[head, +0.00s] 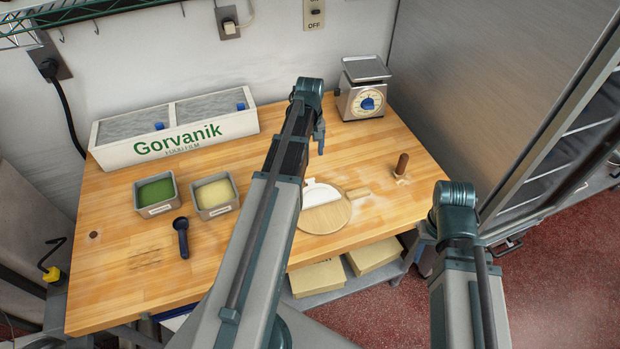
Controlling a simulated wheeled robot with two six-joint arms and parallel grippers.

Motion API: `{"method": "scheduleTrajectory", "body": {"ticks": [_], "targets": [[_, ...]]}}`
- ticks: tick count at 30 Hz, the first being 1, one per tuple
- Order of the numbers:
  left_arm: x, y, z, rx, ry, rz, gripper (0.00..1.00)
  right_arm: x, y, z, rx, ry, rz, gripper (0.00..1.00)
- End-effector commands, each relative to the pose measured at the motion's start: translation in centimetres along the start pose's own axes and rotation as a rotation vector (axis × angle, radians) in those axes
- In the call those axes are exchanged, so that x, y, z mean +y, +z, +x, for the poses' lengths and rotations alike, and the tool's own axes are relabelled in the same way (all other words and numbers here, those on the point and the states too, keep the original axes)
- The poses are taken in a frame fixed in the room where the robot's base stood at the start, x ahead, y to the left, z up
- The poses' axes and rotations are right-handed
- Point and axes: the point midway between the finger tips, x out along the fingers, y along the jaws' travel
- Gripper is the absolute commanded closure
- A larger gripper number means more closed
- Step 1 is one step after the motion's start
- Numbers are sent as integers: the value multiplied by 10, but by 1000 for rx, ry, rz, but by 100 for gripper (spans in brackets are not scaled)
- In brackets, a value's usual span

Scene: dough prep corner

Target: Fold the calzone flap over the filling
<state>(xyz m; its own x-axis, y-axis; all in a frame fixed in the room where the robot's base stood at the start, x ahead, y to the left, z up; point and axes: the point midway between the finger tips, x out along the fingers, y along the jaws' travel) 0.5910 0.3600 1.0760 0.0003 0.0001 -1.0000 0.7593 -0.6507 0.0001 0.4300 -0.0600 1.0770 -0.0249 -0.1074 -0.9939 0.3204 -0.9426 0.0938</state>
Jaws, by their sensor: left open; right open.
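A white, half-round piece of dough (322,192) with a small tab at its back edge lies on a round wooden board (325,220) with a short handle to the right. No filling shows, and my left arm hides the dough's left side. My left gripper (320,148) is behind the dough and above the table, apart from it. It is small in view, open and empty. My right gripper (425,235) is by the table's right front edge, right of the board, mostly hidden by its own wrist; it is open.
A green-filled tub (155,194), a pale-yellow-filled tub (214,195) and a dark scoop (181,237) are left of my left arm. A film dispenser (175,136) and a scale (363,93) stand behind. A brown upright cylinder (402,166) stands right of the board.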

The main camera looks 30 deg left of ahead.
Motion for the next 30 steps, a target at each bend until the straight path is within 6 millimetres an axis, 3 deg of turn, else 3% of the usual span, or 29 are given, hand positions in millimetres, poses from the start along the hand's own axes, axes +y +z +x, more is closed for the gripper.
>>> {"method": "scheduleTrajectory", "body": {"ticks": [1,21,30], "targets": [[0,0,11,0,0,0,28,-1,-1,11,0,0,-1,50],[0,0,104,1,0,1,28,-10,-6,103,0,2,-6,50],[0,0,124,2,0,1,28,-11,-7,123,0,2,-6,50]]}}
